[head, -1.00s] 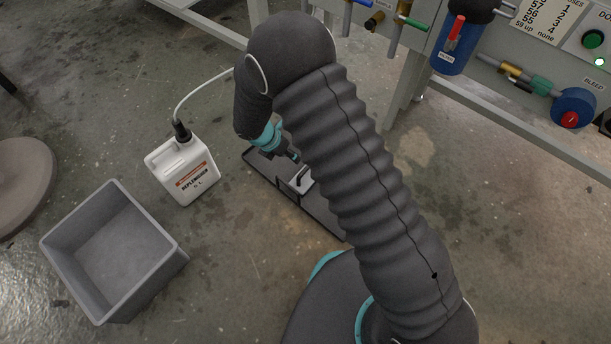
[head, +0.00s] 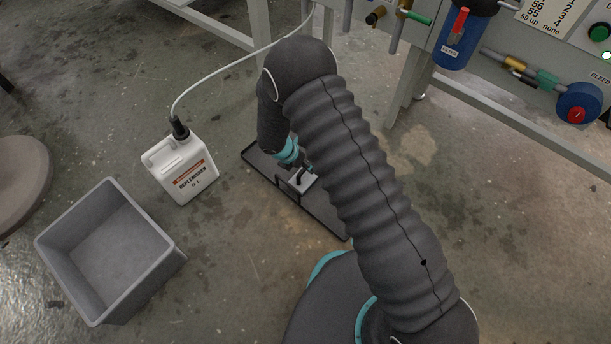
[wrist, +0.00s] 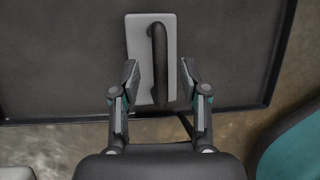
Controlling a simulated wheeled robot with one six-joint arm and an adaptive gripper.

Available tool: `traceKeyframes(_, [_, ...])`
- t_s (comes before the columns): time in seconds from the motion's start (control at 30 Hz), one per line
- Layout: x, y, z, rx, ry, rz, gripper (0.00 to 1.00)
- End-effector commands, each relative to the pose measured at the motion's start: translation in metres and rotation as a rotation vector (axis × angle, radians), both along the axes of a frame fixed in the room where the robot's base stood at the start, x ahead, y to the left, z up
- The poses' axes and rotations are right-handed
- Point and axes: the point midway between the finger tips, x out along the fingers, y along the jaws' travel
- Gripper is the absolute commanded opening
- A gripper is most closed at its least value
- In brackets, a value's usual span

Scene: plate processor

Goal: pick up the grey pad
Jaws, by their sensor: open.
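The grey pad (wrist: 141,62) is a light rectangular block with a dark arched handle (wrist: 158,62) on top. It lies on the black tray (wrist: 60,60). In the head view the pad (head: 302,186) shows just below my gripper, partly hidden by the arm. In the wrist view my gripper (wrist: 160,75) is open, with one finger on each side of the handle. The handle stands between the fingertips, and neither finger visibly touches it. I cannot tell the exact height of the fingertips above the pad.
A white replenisher jug (head: 182,168) with a hose stands left of the tray. An empty grey bin (head: 172,262) stands at the lower left. The machine's frame and valves, including a blue filter (head: 455,48), are at the upper right. Bare floor lies between bin and tray.

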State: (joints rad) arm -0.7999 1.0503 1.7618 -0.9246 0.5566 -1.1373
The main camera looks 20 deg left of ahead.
Motion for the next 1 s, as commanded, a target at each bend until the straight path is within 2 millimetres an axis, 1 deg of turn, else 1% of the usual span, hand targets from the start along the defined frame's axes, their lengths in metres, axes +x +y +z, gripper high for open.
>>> traceKeyframes(0.03, [0.002, -0.003, -0.009, -0.001, 0.001, -0.002, 0.45])
traceKeyframes(0.13, [0.005, -0.007, -0.019, -0.001, 0.000, -0.002, 0.45])
traceKeyframes(0.37, [0.007, -0.007, -0.021, 0.000, 0.000, -0.001, 0.45])
traceKeyframes(0.4, [0.007, -0.007, -0.021, 0.000, 0.000, -0.001, 0.43])
traceKeyframes(0.47, [0.007, -0.007, -0.021, 0.000, 0.000, -0.001, 0.28])
traceKeyframes(0.5, [0.007, -0.007, -0.021, 0.000, 0.000, -0.001, 0.18])
traceKeyframes(0.57, [0.006, -0.007, -0.021, 0.000, 0.000, -0.001, 0.03])
traceKeyframes(0.6, [0.006, -0.007, -0.021, 0.000, 0.000, -0.001, 0.00])
traceKeyframes(1.0, [0.007, -0.007, -0.019, 0.000, 0.000, -0.001, 0.00])
